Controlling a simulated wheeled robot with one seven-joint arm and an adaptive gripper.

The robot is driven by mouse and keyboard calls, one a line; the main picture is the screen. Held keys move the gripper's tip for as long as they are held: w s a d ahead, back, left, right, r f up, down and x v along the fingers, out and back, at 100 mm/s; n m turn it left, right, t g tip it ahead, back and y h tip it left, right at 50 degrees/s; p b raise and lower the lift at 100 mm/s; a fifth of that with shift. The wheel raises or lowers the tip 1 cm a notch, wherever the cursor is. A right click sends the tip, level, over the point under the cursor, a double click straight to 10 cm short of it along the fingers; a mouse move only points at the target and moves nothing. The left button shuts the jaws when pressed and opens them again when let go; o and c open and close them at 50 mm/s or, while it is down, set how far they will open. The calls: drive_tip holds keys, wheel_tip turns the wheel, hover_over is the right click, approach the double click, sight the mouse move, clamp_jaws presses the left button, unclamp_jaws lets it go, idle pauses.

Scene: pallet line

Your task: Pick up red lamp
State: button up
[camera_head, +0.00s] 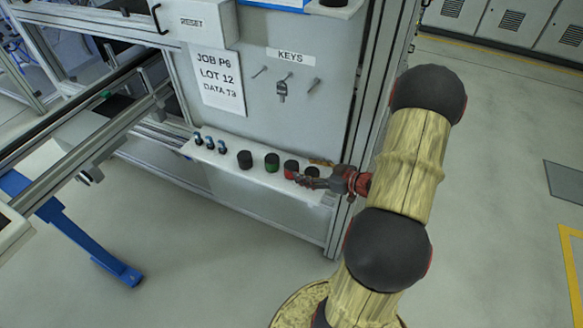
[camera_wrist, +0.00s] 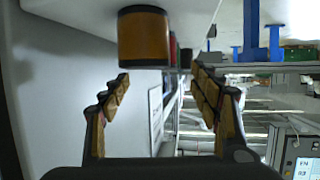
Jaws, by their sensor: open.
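The red lamp (camera_head: 290,169) stands on the white shelf (camera_head: 222,163) in the head view, a dark-topped cylinder with a red side. A narrow red strip, probably the same lamp (camera_wrist: 172,48), shows in the wrist view, mostly hidden behind a nearer amber lamp (camera_wrist: 143,38). My gripper (camera_head: 305,178) is at the shelf's right end, close beside the red lamp in the head view. In the wrist view my gripper (camera_wrist: 160,92) has its fingers apart with nothing between them. The wrist view shows the shelf upside down, along the top.
A green lamp (camera_head: 272,162) and a black-topped cylinder (camera_head: 245,159) stand left of the red lamp. Several blue-topped switches (camera_head: 210,143) are at the shelf's left end. Open floor (camera_head: 490,190) lies to the right.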

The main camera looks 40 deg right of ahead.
sight(293, 165)
drive_tip(key=shift+a+f, duration=0.1)
drive_tip(key=shift+a, duration=0.05)
drive_tip(key=shift+b+x, duration=0.3)
drive_tip(key=shift+x, duration=0.6)
drive_tip(key=x, duration=0.2)
drive_tip(key=b+x, duration=0.1)
drive_tip(key=x, duration=0.2)
drive_tip(key=shift+w+b, duration=0.35)
drive_tip(key=shift+w, duration=0.1)
drive_tip(key=shift+c, duration=1.2)
drive_tip(key=c, duration=1.1)
